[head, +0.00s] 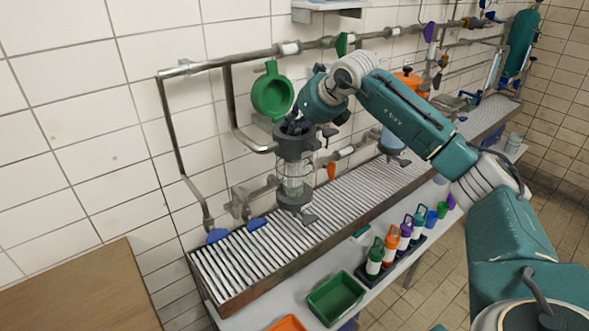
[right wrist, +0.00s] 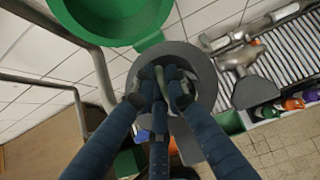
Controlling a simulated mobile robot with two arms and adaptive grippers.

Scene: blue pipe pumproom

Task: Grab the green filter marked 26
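My right gripper (head: 296,128) is at the top of a grey filter housing with a clear glass body (head: 293,177). In the right wrist view its blue fingers (right wrist: 160,88) converge over the middle of the round grey housing top (right wrist: 203,75). A round green lid (head: 272,94) stands open beside the housing, also in the right wrist view (right wrist: 112,18). No filter marked 26 can be made out. A green-topped bottle-like item (head: 375,258) stands in the dark rack. My left gripper is not in view.
Pipes (head: 225,64) run along the tiled wall close to the housing. A ribbed grating (head: 243,262) lies below it. A green bin (head: 335,297), an orange bin (head: 288,323) and a rack of several coloured items stand on the front shelf.

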